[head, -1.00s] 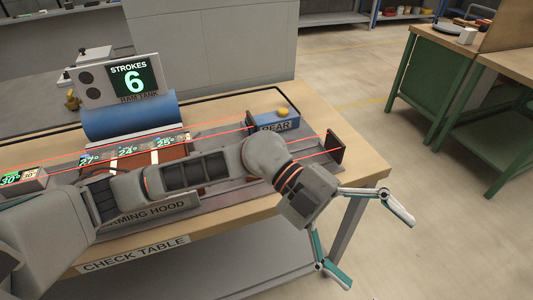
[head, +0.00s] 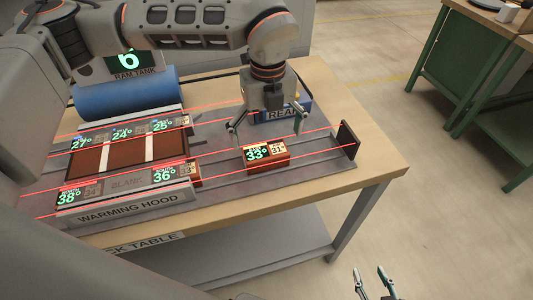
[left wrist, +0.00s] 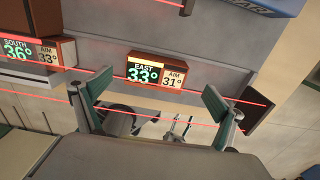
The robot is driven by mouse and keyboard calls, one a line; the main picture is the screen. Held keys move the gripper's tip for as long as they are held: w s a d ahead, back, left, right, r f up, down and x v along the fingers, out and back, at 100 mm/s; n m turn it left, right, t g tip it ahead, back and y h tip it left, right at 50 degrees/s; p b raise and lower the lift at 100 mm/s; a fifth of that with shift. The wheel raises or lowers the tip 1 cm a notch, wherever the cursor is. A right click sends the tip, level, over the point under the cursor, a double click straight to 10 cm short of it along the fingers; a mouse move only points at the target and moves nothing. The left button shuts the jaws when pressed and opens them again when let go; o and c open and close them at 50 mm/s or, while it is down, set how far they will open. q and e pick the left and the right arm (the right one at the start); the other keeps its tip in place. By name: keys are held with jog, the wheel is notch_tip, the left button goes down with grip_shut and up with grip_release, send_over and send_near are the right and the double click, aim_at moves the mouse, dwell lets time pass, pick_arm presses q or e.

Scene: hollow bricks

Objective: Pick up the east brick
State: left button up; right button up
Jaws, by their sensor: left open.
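The east brick (head: 266,158) is a red-brown block with a display reading 33° and AIM 31°. It lies alone on the grey track of the check table. In the left wrist view, the brick (left wrist: 158,58) is labelled EAST and appears beyond and between the fingers. My left gripper (head: 266,130) is open and empty above the brick, with its fingers spread to either side. My right gripper (head: 371,270) is at the bottom of the head view, off the table, with its fingers apart and nothing between them.
The warming hood (head: 125,205) with the south brick (head: 190,173), reading 36°, is to the left. Several bricks lie behind it. The blue REAR block (head: 283,110) is just behind the left gripper. A dark end stop (head: 348,139) stands at right. Red lines cross the track.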

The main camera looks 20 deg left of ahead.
aim_at(266, 151)
pick_arm(q)
jog(key=f, duration=0.2)
jog(key=s+f, duration=0.1)
jog(key=f, duration=0.2)
jog(key=shift+p, duration=0.35)
jog(key=shift+f, duration=0.4)
jog(key=shift+c, duration=0.4)
jog(key=c, duration=1.5)
jog(key=shift+r, duration=0.1)
